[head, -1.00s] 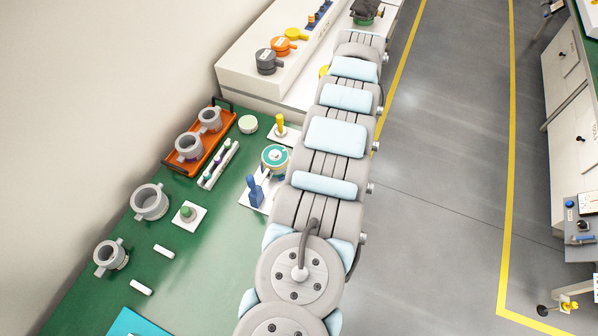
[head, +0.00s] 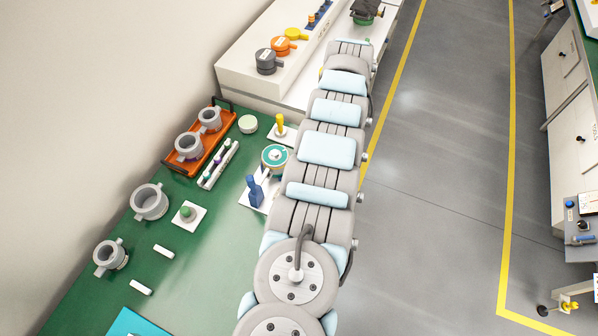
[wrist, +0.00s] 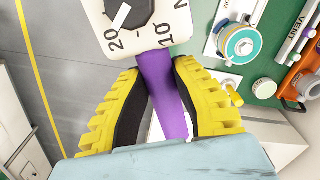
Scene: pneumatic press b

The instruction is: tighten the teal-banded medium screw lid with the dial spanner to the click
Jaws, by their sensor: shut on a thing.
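In the wrist view my gripper (wrist: 162,82) has yellow ribbed fingers with dark pads, shut on the purple handle of the dial spanner (wrist: 168,105). The spanner's white head with a dark dial, marked 20 and 10, extends beyond the fingertips at the top of the view. The teal-banded screw lid (head: 275,156) sits on a jar in a holder on the green bench. It also shows in the wrist view (wrist: 242,48), upper right, apart from the spanner. In the head view my arm hides the gripper and spanner.
An orange tray (head: 214,153) with grey cups, a blue upright stand (head: 255,190), a yellow post (head: 280,124) and a white rack (head: 218,166) crowd near the lid. A white cabinet with coloured knobs (head: 296,55) stands at the back. Open floor lies right.

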